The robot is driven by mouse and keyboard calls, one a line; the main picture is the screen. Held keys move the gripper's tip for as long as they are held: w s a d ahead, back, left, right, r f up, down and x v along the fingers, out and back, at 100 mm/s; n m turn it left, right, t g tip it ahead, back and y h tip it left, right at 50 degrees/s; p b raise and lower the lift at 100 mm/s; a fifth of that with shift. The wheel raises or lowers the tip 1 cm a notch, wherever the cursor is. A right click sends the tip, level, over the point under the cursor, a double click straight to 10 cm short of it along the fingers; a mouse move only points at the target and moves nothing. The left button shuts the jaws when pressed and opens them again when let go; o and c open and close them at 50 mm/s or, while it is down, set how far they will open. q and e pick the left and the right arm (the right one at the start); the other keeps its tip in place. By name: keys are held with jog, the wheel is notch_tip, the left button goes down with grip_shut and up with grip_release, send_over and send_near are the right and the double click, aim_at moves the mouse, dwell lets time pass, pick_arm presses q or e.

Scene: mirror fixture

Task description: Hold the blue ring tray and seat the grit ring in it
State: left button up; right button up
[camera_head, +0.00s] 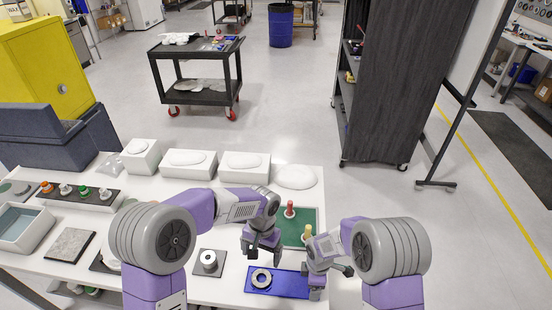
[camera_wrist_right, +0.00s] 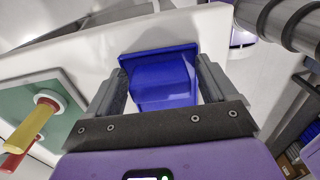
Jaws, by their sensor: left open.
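The blue ring tray (camera_head: 290,284) lies on the white table near its front edge. The grey grit ring (camera_head: 261,278) is over the tray's left part; I cannot tell how deep it sits. My left gripper (camera_head: 263,246) is open and empty, above and behind the ring. My right gripper (camera_head: 319,286) is at the tray's right end. In the right wrist view, its jaws (camera_wrist_right: 164,85) are wide apart on either side of the tray (camera_wrist_right: 160,72), with white table showing beside the tray's narrow end. The ring is outside that view.
A green mat (camera_head: 292,237) with a red peg (camera_head: 290,209) and a yellow peg (camera_head: 308,233) is behind the tray. A dark plate with a metal spool (camera_head: 209,261) stands left of it.

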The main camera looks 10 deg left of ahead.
jog(key=shift+o, duration=0.7)
jog(key=shift+r, duration=0.1)
